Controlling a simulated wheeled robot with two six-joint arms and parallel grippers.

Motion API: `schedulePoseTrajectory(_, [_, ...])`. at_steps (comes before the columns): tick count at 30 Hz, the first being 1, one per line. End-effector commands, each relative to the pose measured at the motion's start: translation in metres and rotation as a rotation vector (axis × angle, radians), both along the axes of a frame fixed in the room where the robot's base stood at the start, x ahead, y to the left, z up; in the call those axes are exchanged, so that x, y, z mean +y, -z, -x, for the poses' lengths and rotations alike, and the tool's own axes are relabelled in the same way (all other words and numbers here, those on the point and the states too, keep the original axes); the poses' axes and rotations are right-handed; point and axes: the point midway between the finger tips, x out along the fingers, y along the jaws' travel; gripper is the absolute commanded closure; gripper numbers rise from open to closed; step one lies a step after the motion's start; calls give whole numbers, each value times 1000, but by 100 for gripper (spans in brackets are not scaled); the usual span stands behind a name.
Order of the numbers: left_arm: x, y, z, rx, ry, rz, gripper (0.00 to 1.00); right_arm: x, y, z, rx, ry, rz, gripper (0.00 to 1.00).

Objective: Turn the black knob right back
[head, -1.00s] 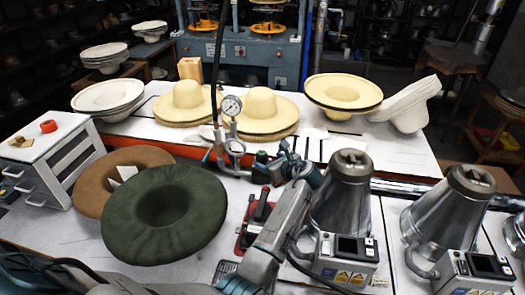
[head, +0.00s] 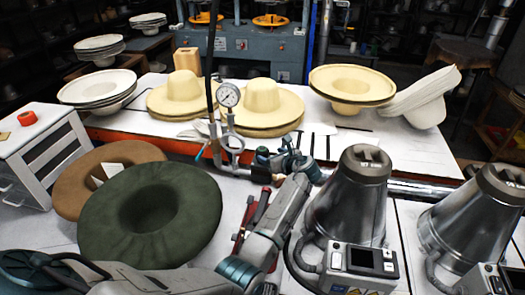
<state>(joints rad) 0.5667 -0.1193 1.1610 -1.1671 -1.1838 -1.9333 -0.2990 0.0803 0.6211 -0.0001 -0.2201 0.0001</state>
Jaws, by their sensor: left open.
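My left arm comes in from the lower left, bends, and reaches up to the middle of the picture. My left gripper (head: 259,169) is open, just right of the pipework under a round pressure gauge (head: 228,95). The pipe fitting (head: 232,143) has a thin blue lever on its left side. I cannot make out the black knob with certainty; it may be small or hidden by the gripper. My right gripper is out of view.
A red clamp with a black handle (head: 251,215) lies beside my forearm. A green hat (head: 150,213) and a brown hat (head: 75,185) lie at left. Metal cones (head: 350,200) with control boxes stand at right. Straw hats (head: 258,108) cover the back table.

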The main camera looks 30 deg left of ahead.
Motion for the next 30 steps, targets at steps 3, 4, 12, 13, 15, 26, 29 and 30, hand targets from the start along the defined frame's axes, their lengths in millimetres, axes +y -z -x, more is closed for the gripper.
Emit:
schedulePoseTrajectory(3, [22,6,-12,3,-1,-4,32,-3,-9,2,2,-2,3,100])
schedulePoseTrajectory(4, [25,9,-15,2,-1,-3,32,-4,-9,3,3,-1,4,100])
schedulePoseTrajectory(12, [53,25,-33,1,0,-2,32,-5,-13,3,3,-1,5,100])
schedulePoseTrajectory(13, [55,25,-34,1,-1,-2,32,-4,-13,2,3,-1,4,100])
schedulePoseTrajectory(15, [58,27,-36,0,-1,0,32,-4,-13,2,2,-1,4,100])
schedulePoseTrajectory(26, [60,29,-37,0,0,0,34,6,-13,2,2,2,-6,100])
schedulePoseTrajectory(29, [60,29,-37,0,0,0,53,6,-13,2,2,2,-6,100])
schedulePoseTrajectory(30, [60,29,-37,0,0,0,61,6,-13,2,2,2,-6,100])
